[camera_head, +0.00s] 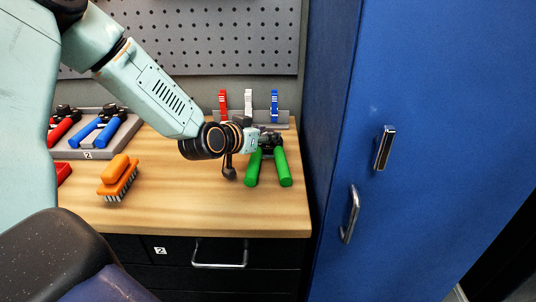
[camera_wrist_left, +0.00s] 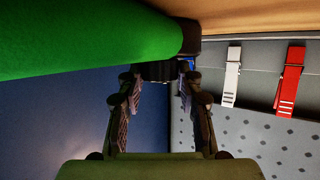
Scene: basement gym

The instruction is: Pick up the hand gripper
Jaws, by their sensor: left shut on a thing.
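The hand gripper with green handles (camera_head: 285,168) is at the right end of the wooden bench, its handles pointing toward the front edge. My left gripper (camera_head: 268,141) comes in from the left and is shut on the dark head end of this hand gripper. In the left wrist view one green handle (camera_wrist_left: 85,38) fills the upper left, and the fingers of my left gripper (camera_wrist_left: 162,76) close around the dark part beside it. I cannot tell whether the hand gripper touches the bench top. My right gripper is not in view.
A grey tray (camera_head: 66,154) with red and blue hand grippers stands at the left. An orange brush (camera_head: 118,178) lies nearer. Red, white and blue clips (camera_head: 248,102) stand on a rack behind. A blue cabinet (camera_head: 420,130) bounds the bench's right side.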

